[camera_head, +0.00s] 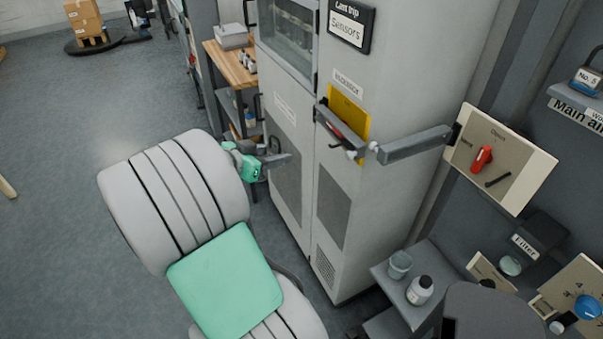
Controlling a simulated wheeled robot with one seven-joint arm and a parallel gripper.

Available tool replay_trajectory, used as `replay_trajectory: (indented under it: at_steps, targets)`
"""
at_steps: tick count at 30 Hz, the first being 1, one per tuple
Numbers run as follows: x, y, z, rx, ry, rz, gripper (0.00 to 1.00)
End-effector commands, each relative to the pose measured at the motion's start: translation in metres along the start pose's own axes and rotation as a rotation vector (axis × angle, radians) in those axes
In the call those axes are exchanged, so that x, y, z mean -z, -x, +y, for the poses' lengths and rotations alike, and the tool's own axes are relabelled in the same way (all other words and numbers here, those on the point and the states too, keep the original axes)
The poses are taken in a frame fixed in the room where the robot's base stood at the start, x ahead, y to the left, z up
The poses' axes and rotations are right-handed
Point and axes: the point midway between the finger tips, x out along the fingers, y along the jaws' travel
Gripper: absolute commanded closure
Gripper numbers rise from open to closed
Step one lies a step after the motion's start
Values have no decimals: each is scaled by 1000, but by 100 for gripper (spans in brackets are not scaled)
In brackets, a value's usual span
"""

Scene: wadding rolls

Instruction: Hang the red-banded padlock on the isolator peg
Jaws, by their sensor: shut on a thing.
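My gripper (278,161) is small in view, at the end of my white and green arm, in front of the grey cabinet's left door. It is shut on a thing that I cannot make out. No red-banded padlock shows clearly. I cannot tell for sure that this is the isolator peg. My gripper is well to the left of this panel, apart from it.
A grey bar (415,145) juts out between cabinet and panel. A yellow plate (349,106) with a grey holder is on the cabinet (420,70). A blue padlock (586,79) labelled "No. 5" is at upper right. A cup (399,265) and bottle (420,290) stand on a low shelf.

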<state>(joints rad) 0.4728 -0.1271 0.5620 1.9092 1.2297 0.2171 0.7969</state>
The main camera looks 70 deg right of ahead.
Motion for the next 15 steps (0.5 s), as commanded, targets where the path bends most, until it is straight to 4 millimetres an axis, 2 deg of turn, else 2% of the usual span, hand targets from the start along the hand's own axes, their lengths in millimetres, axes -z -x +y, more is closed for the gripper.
replay_trajectory:
  at_steps: [1,3,6,9,15]
  targets:
    - [0,-10,20,-80,-35,1,100]
    - [4,-16,47,-181,-77,1,100]
    - [8,-19,71,-277,-115,1,100]
    - [10,-20,81,-315,-130,0,100]
    - [14,-27,85,-318,-130,2,100]
